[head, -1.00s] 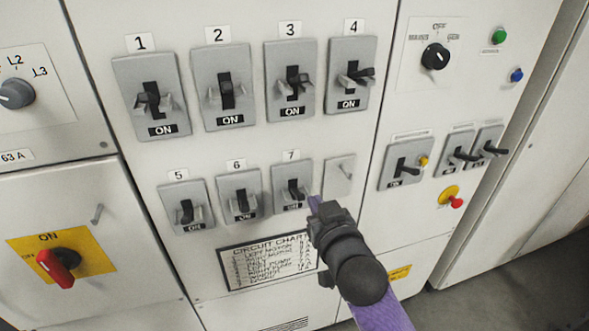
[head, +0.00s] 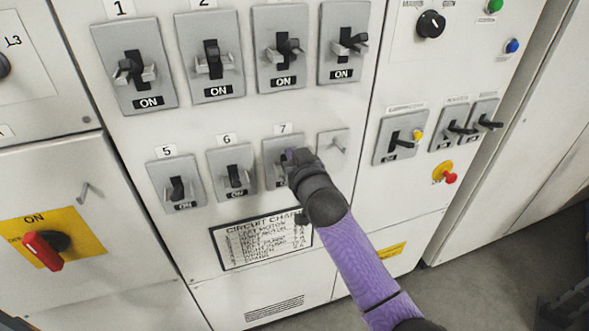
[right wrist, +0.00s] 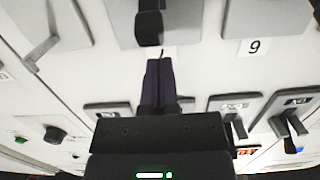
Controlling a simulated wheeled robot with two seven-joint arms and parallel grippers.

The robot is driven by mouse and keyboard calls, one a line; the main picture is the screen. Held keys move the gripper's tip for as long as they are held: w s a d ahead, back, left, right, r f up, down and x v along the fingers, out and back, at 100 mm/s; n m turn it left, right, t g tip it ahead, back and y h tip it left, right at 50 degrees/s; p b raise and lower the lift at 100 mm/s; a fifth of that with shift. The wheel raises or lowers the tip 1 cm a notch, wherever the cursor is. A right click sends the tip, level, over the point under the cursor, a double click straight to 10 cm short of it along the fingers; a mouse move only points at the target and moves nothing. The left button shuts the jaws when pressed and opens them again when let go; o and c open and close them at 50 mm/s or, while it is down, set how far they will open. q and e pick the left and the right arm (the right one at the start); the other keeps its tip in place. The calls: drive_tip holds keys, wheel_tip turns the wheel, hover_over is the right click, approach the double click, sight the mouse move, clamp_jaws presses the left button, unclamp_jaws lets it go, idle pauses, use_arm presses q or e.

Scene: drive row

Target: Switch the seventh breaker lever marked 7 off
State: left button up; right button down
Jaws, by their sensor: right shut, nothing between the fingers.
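The seventh breaker (head: 271,174) is a grey plate under the label 7 (head: 283,128), in the lower row of the white panel. My right gripper (head: 290,157) is in front of it and hides its lever and most of its face in the head view. In the right wrist view, which shows the panel upside down, the black lever (right wrist: 150,28) stands out from its plate. My shut, empty right fingers (right wrist: 157,65) point toward it, with a small gap in that picture; contact cannot be told. My left gripper is not in view.
Breaker 6 (head: 222,160) is close on the left and a blank plate with a small handle (head: 325,160) close on the right. The upper row, with breaker 3 (head: 265,60), is above. A circuit chart (head: 228,257) hangs below.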

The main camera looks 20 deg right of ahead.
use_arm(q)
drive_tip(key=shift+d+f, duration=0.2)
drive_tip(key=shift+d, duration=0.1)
use_arm(e)
drive_tip(key=shift+s+f, duration=0.6)
drive_tip(key=shift+f, duration=0.35)
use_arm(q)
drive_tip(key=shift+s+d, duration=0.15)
